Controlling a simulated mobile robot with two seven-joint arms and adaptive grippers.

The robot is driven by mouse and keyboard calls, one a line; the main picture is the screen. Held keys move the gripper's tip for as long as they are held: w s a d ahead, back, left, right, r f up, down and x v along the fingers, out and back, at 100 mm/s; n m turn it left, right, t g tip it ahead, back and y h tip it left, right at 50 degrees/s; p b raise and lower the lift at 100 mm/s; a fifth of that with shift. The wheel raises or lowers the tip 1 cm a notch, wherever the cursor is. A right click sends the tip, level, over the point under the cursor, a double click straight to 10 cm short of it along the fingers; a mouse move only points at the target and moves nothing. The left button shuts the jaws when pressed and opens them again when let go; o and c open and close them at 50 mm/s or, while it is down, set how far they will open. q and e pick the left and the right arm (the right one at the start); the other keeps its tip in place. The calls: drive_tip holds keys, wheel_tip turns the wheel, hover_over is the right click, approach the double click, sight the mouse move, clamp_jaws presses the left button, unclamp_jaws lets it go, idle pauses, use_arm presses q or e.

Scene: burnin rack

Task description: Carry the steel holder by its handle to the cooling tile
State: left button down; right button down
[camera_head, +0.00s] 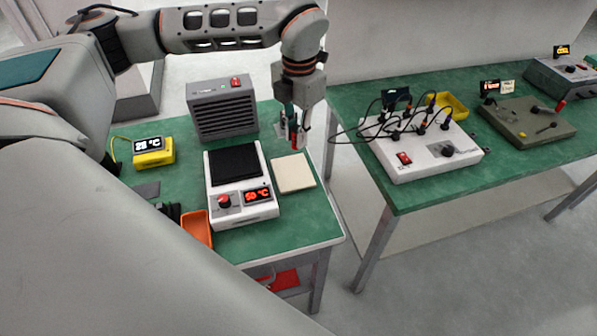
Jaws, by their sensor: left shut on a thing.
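The cooling tile (296,174), a pale cream square, lies on the green bench top to the right of the white hot plate. My left gripper (297,132) points down above the bench, just behind the tile's far edge. It is shut on the steel holder (282,127), of which a small grey metal part shows at the fingers' left side. A red part shows between the fingers; I cannot tell whether it is the handle. The fingers hide much of the holder, and whether it touches the bench is unclear. My right gripper is not in view.
The white hot plate (241,209) reads 50 °C. A grey heater box (222,110) stands behind it, a yellow meter (153,152) and an orange tray (196,230) to its left. A second bench across a gap holds a white cabled box (420,158).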

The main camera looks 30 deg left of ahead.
use_arm(q)
wheel_tip(320, 180, down, 14)
drive_tip(key=shift+r, duration=0.1)
idle(0.4)
drive_tip(key=c, duration=1.9)
unclamp_jaws()
drive_tip(key=r, duration=1.2)
drive_tip(key=shift+s+d, duration=0.1)
drive_tip(key=shift+d, duration=0.15)
